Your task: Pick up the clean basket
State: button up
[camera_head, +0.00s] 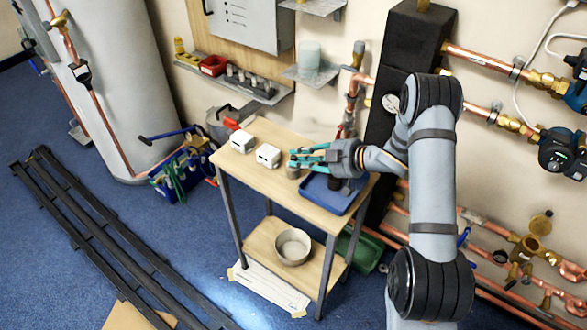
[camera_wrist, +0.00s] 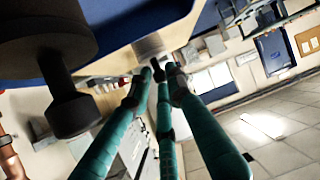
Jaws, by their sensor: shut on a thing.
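A small grey-brown mesh cylinder, which looks like the clean basket (camera_head: 293,173), is upright at the tips of my gripper (camera_head: 297,160), over the upper top of the small table (camera_head: 250,178). In the wrist view the basket (camera_wrist: 149,46) shows as a pale mesh cylinder just beyond my teal fingertips (camera_wrist: 161,72). The gripper is shut on the basket, near its upper end. I cannot tell whether its bottom touches the tabletop.
A blue tray (camera_head: 322,199) holding a dark object (camera_head: 335,184) is right of the basket. A round bowl (camera_head: 292,247) sits on the lower shelf. Copper pipes (camera_head: 485,60) and a black column (camera_head: 402,45) are behind and right.

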jog(key=shift+f, duration=0.1)
grip_shut()
